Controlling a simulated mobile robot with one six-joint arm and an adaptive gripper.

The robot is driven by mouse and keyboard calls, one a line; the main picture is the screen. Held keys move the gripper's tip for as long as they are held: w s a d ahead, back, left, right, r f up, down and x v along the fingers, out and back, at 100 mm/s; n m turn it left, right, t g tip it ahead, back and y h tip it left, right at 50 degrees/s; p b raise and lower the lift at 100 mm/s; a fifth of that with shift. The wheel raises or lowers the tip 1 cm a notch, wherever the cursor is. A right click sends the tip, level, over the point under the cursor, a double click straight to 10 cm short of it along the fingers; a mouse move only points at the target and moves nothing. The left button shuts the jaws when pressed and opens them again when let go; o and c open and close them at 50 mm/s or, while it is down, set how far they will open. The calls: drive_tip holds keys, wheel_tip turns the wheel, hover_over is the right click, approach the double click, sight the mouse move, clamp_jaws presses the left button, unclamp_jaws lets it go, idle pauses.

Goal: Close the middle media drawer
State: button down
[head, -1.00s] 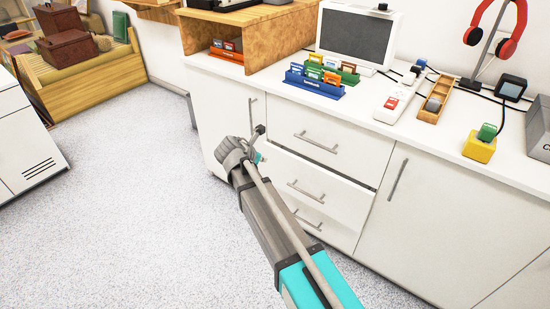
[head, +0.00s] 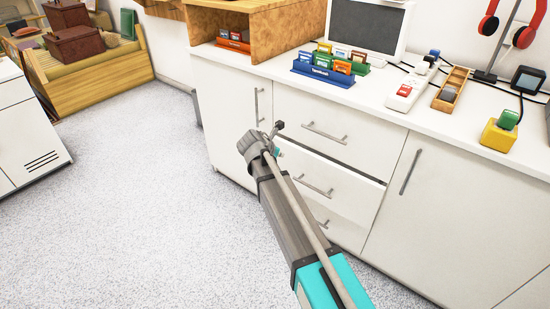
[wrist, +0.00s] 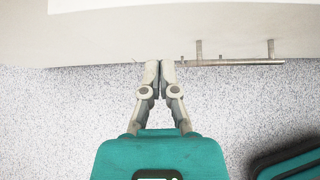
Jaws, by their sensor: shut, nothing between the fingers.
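The middle media drawer (head: 343,194) is a white front with a bar handle, in the column of three drawers in the head view. It stands out a little from the cabinet, with a dark gap along its top at the right. My gripper (wrist: 160,66) is shut and empty in the wrist view, its fingertips overlapping a white front (wrist: 100,38). I cannot tell whether they touch it. A bar handle (wrist: 237,62) lies to their right. In the head view my arm reaches the left side of the drawers, and the fingers are hidden.
The upper drawer (head: 345,128) looks flush. A cabinet door (head: 430,200) is right of the drawers, and a narrow door (head: 230,110) is left. The countertop holds a screen (head: 368,25), a blue card holder (head: 322,76) and a yellow block (head: 498,136). The speckled floor (head: 130,200) is clear.

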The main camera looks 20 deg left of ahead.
sight(293, 145)
drive_tip(key=shift+w+d+f, duration=0.1)
drive_tip(key=shift+w+d, duration=0.1)
drive_tip(key=shift+w, duration=0.55)
drive_tip(key=shift+w+d+f, duration=0.1)
drive_tip(key=shift+w+d, duration=0.15)
drive_tip(key=shift+w, duration=0.55)
drive_tip(key=shift+w+d+f, duration=0.1)
drive_tip(key=shift+w+d, duration=0.1)
drive_tip(key=shift+w, duration=0.55)
drive_tip(key=shift+w+d, duration=0.3)
drive_tip(key=shift+w, duration=0.7)
drive_tip(key=shift+w+d, duration=0.25)
drive_tip(key=shift+w, duration=0.8)
drive_tip(key=shift+s, duration=0.45)
drive_tip(key=s, duration=0.3)
drive_tip(key=shift+s+a, duration=0.1)
drive_tip(key=shift+a, duration=0.3)
drive_tip(key=p+v, duration=0.6)
drive_tip(key=v, duration=0.4)
drive_tip(key=shift+s+a+p, duration=0.2)
drive_tip(key=shift+p, duration=0.2)
